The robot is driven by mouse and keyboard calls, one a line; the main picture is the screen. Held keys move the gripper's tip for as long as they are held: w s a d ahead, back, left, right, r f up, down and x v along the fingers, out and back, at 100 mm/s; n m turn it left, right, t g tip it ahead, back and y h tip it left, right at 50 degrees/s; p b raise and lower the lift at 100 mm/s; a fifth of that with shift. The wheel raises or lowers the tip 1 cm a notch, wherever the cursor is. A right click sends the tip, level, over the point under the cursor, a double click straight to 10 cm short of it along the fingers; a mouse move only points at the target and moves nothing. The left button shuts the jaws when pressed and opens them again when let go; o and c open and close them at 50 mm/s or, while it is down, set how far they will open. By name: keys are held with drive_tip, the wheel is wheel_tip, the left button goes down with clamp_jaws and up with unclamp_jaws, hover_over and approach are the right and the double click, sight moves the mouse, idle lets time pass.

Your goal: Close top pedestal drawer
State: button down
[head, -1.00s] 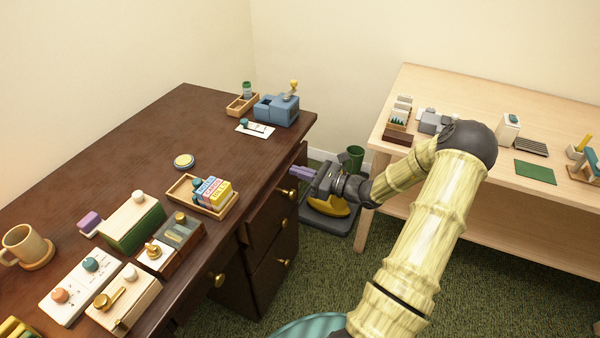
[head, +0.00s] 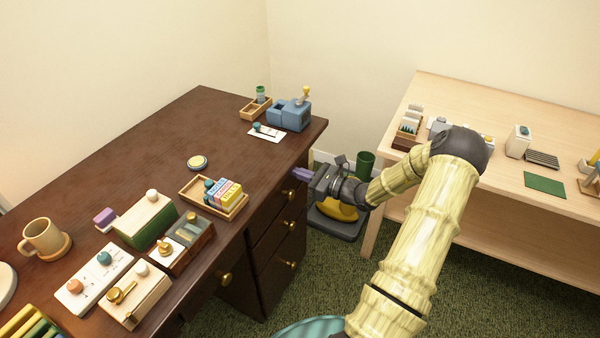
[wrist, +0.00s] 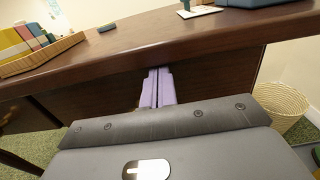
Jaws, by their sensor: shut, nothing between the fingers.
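The top pedestal drawer (head: 268,222) is a dark brown front with a brass knob (head: 289,195), under the right edge of the dark wooden desk (head: 150,150). It looks nearly in line with the drawer below; any small gap is hard to tell. My gripper (head: 298,173) has shut purple fingers and holds nothing. They point at the far upper part of the drawer front, beyond the knob. In the wrist view the fingers (wrist: 157,88) reach the dark front just under the desk top. Whether they touch is unclear, and the knob is not in view there.
A lower drawer with a brass knob (head: 291,265) is below. A wooden tray of colourful boxes (head: 214,197) and a blue device (head: 289,114) stand near the desk edge. A light wooden table (head: 470,110) is at right; a green bin (head: 365,162) stands between.

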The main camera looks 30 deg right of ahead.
drive_tip(key=p+v, duration=0.2)
drive_tip(key=v, duration=1.2)
drive_tip(key=shift+p, duration=0.4)
